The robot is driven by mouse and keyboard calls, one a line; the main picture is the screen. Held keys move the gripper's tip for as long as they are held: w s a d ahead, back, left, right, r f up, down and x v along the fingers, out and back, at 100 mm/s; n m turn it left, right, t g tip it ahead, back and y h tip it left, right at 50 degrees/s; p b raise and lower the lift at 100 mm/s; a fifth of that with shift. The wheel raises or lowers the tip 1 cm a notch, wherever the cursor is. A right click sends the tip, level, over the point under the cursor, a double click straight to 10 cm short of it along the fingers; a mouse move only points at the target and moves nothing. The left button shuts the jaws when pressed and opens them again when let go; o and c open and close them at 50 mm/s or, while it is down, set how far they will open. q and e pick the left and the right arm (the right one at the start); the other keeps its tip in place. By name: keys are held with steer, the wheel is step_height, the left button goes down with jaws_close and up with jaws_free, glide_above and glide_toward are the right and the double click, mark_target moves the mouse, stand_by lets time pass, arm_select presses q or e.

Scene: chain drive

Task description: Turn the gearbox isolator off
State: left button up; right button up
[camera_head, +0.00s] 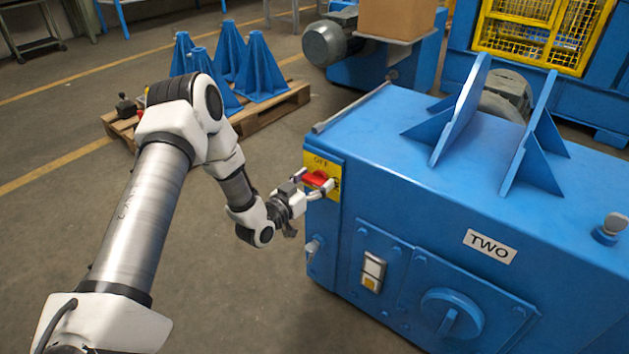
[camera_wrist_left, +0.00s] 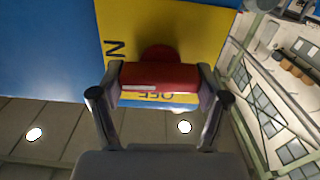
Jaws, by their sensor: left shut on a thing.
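The red isolator handle (camera_head: 318,178) sits on a yellow plate (camera_head: 323,163) at the left end of the blue gearbox housing (camera_head: 400,180). The plate reads OFF at its top; another mark on its right side is hard to read in the head view. My left gripper (camera_head: 314,188) is shut on the handle. In the left wrist view, the red handle (camera_wrist_left: 158,80) lies between the two fingertips (camera_wrist_left: 158,92), with OFF upside down just below it and an N to its left. Which label the handle points to cannot be told. My right gripper is not in view.
The housing bears a TWO label (camera_head: 490,246), a switch box (camera_head: 372,271), a round knob (camera_head: 452,312) and upright blue brackets (camera_head: 462,110). Behind my left arm, a wooden pallet (camera_head: 262,120) carries blue stands (camera_head: 262,70).

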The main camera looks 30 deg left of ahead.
arm_select(q)
steer(key=n, duration=0.4)
steer(key=shift+a+n+b, duration=0.1)
steer(key=shift+n+b, duration=0.2)
steer(key=shift+n, duration=0.1)
steer(key=n, duration=0.3)
steer(key=shift+f+b, duration=0.1)
steer(key=shift+b, duration=0.25)
steer(key=n+b, duration=0.1)
steer(key=n, duration=0.4)
steer(key=shift+a+f, duration=0.1)
steer(key=shift+n+b, duration=0.9)
steer(key=shift+n, duration=1.3)
steer(key=o, duration=1.2)
steer(key=shift+c, duration=0.2)
